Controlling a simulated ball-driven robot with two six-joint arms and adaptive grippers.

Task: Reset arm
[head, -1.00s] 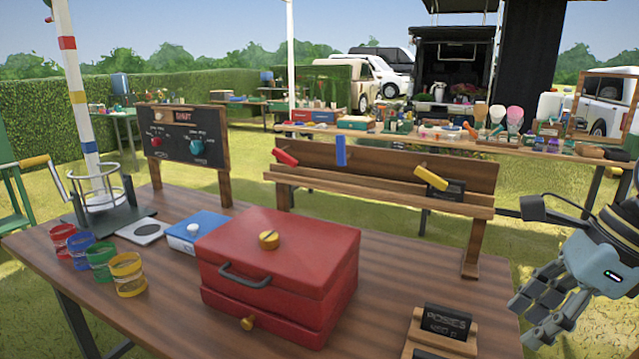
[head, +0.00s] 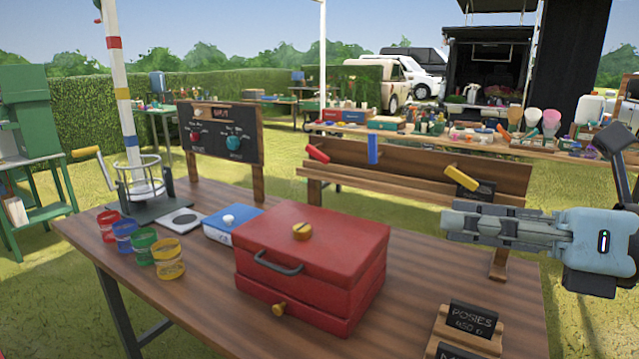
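My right gripper (head: 450,226) shows at the right side of the head view, pointing left. It is in the air, above the right part of the wooden table (head: 420,285) and in front of the wooden rack. Nothing shows held in it. Its fingers are seen side-on and overlap, so I cannot tell whether they are open or shut. My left gripper is out of view.
A red lidded box (head: 310,265) stands mid-table, with a blue box (head: 225,226) and several coloured jars (head: 168,258) to its left. A posies sign (head: 472,322) stands at front right. The rack (head: 420,185) runs behind.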

